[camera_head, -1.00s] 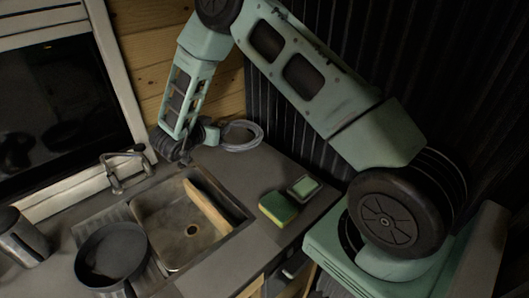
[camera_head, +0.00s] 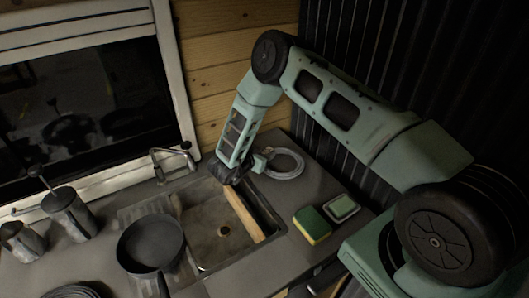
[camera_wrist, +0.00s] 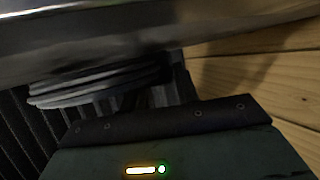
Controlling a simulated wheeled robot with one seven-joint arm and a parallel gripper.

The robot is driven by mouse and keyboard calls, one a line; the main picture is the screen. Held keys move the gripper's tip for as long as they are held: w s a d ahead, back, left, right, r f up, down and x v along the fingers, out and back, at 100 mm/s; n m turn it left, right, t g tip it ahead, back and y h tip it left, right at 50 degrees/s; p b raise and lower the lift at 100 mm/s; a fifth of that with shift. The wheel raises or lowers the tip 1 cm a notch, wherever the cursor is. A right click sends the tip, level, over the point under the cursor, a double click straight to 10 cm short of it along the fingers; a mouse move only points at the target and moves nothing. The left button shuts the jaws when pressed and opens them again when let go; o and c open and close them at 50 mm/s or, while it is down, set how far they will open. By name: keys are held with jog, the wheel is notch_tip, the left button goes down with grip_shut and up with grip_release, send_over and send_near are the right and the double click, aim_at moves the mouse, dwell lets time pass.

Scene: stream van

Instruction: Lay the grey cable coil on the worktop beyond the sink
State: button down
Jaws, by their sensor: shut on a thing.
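The grey cable coil (camera_head: 286,165) is a loose ring at the back corner of the worktop (camera_head: 310,186), beyond the sink. My gripper (camera_head: 262,161) is shut on its left side. I cannot tell whether the coil touches the worktop or hangs just above it. The sink (camera_head: 205,240) is a worn metal basin with a wooden board (camera_head: 243,214) along its right side; my wrist is over its back right corner. In the wrist view the coil (camera_wrist: 95,87) shows edge-on as stacked grey strands; the fingertips are not clear there.
A dark pan (camera_head: 150,245) and metal pots (camera_head: 70,213) are left. The wooden wall (camera_head: 230,50) and dark ribbed wall bound the corner.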

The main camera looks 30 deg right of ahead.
jog(key=shift+f, duration=0.2)
jog(key=c, duration=1)
grip_release()
jog(key=shift+c, duration=0.2)
jog(key=shift+r, duration=0.2)
jog(key=b+v, duration=0.3)
jog(key=v, duration=0.8)
jog(key=shift+a+f+b, duration=0.1)
jog(key=shift+b, duration=0.3)
jog(key=shift+s+a+r, duration=0.2)
jog(key=shift+a, duration=0.1)
